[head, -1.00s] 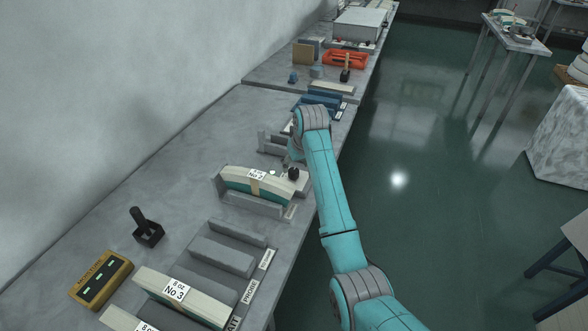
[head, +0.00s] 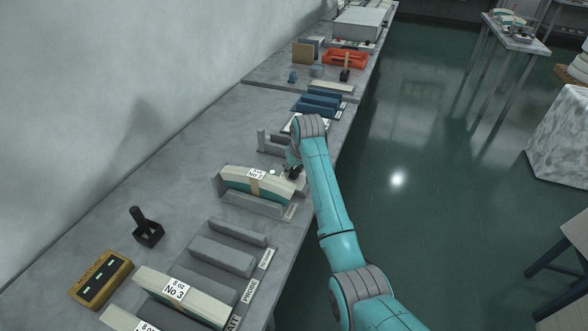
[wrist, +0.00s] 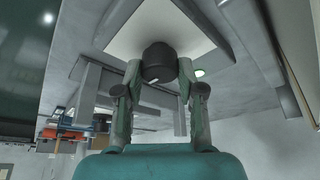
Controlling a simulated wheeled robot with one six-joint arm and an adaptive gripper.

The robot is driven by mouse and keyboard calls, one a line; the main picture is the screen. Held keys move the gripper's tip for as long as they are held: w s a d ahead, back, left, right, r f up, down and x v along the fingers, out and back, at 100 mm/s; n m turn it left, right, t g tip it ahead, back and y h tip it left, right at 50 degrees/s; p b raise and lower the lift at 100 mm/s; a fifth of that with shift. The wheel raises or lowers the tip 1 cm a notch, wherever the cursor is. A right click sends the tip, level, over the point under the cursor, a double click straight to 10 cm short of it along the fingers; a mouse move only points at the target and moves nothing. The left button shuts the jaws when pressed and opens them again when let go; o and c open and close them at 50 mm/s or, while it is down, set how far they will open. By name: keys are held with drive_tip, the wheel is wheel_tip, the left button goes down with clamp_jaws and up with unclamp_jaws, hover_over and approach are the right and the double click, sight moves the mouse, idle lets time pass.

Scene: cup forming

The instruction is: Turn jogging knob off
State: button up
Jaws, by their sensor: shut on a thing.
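The jogging knob is a dark round knob (wrist: 159,60) on a pale panel in the wrist view, with a short light mark on its face. My gripper (wrist: 159,78) has one finger on each side of it and is shut on it. In the head view the gripper (head: 293,166) is low over the bench, at the right end of the cream-and-green block labelled No 2 (head: 257,184). The knob (head: 297,174) is partly hidden there, and its turn position cannot be read in that view.
Grey holders (head: 222,255) and a block labelled No 3 (head: 185,296) are nearer on the bench. A yellow moisture meter (head: 100,279) and a black stand (head: 147,230) are at left. Blue trays (head: 318,104) lie beyond the arm. Open floor is right of the bench.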

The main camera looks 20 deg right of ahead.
drive_tip(key=shift+n, duration=0.4)
drive_tip(key=n+y, duration=0.1)
drive_tip(key=n, duration=0.2)
drive_tip(key=shift+d+n+g+y, duration=0.15)
drive_tip(key=shift+n+g+y, duration=0.25)
drive_tip(key=n+g+y, duration=0.1)
drive_tip(key=n, duration=0.3)
drive_tip(key=shift+w+n, duration=0.1)
drive_tip(key=shift+n, duration=0.2)
drive_tip(key=n+g, duration=0.1)
drive_tip(key=n, duration=0.1)
drive_tip(key=n+g+y, duration=0.1)
drive_tip(key=n, duration=0.2)
drive_tip(key=shift+w, duration=0.1)
drive_tip(key=shift+n+g, duration=0.6)
drive_tip(key=shift+n, duration=1.2)
drive_tip(key=o, duration=1.1)
